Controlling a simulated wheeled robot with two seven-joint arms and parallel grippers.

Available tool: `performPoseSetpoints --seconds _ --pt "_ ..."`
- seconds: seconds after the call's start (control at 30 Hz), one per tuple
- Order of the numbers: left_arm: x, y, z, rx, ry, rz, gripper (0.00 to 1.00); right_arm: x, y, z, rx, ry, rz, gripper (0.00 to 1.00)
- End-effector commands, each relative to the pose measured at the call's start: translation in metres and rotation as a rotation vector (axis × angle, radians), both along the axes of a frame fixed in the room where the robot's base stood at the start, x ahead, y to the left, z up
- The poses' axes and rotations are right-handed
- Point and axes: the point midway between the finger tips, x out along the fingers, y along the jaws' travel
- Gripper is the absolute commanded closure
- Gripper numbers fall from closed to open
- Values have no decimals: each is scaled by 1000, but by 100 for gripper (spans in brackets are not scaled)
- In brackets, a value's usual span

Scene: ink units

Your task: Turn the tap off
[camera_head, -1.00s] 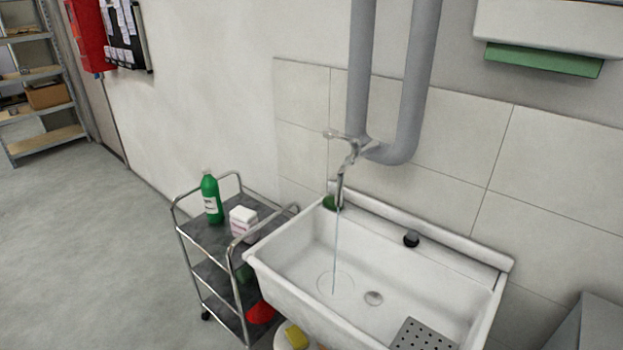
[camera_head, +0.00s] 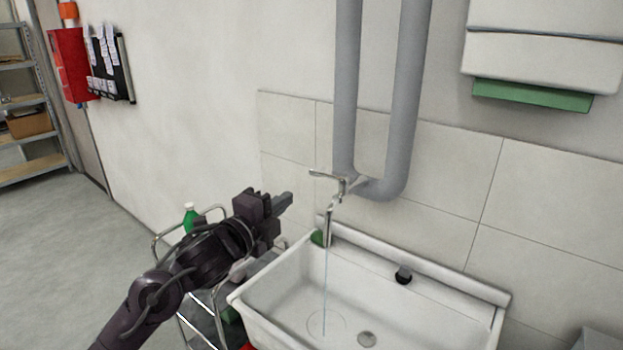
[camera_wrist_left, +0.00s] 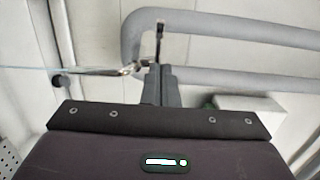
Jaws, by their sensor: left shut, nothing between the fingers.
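The metal tap (camera_head: 333,190) is on the tiled wall over the white sink (camera_head: 290,290). Its lever handle (camera_head: 325,175) points to the left, and a thin stream of water (camera_head: 325,285) runs from the spout into the basin. My left gripper (camera_head: 287,200) is shut and empty, to the left of the tap and apart from it in the head view. In the left wrist view the shut fingers (camera_wrist_left: 161,82) point towards the tap (camera_wrist_left: 125,70), with the handle (camera_wrist_left: 159,35) just beyond their tips. I cannot tell whether they touch. My right gripper is not in view.
Grey pipes (camera_head: 408,110) run down the wall behind the tap. A trolley (camera_head: 200,300) with a green bottle (camera_head: 190,217) stands left of the sink, partly hidden by my left arm. A dark plug (camera_head: 403,274) sits on the sink's back ledge. A dispenser (camera_head: 545,50) hangs at upper right.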

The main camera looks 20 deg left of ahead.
Motion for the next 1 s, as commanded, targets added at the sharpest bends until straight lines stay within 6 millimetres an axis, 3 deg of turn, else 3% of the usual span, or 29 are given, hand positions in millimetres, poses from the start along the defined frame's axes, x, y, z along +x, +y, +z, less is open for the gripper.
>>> performPoseSetpoints --seconds 0.3,0.5,0.7,1.0 --pt "68 -17 4 -8 0 1 100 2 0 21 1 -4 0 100" --pt "96 -25 2 -7 2 2 100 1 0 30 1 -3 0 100" --pt "107 -27 0 -4 3 2 100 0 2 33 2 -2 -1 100" --pt "108 -27 -1 -4 2 2 100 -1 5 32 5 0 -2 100"
